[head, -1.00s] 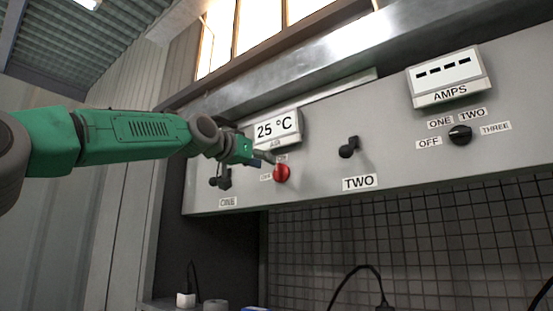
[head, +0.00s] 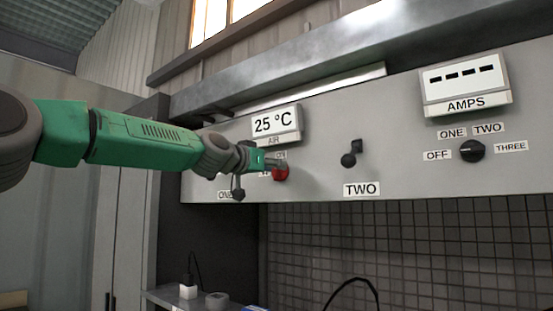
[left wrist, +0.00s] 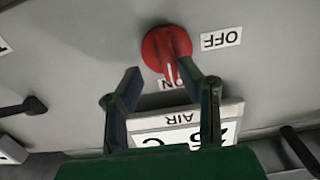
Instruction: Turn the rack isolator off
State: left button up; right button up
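The rack isolator is a red rotary knob (head: 281,174) on the grey panel, below the 25 °C air display. In the left wrist view, which is upside down, the knob (left wrist: 160,46) has its white-marked handle pointing at the ON label (left wrist: 172,83); the OFF label (left wrist: 221,38) is to its side. My left gripper (head: 273,163) is at the knob, partly covering it and its labels in the head view. In the left wrist view the left gripper (left wrist: 160,72) is open; one fingertip is right beside the handle. Whether it touches cannot be told. My right gripper is not in view.
Black switch TWO (head: 350,158) is right of the knob, and black switch ONE (head: 238,194) is left, close under my left wrist. An amps display (head: 465,84) and a black selector (head: 472,151) are farther right. The panel between knob and switch TWO is clear.

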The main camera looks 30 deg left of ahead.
pick_arm(q)
jog(key=shift+w+a+f, duration=0.15)
jog(key=shift+w+a, duration=0.05)
jog(key=shift+w, duration=0.3)
jog(key=shift+w+a+f, duration=0.15)
jog(key=shift+w, duration=0.3)
jog(key=shift+s+a, duration=0.1)
jog(key=shift+a, duration=0.35)
jog(key=shift+c, duration=1.2)
grip_shut()
jog(key=shift+d+r, duration=0.15)
jog(key=shift+d, duration=0.3)
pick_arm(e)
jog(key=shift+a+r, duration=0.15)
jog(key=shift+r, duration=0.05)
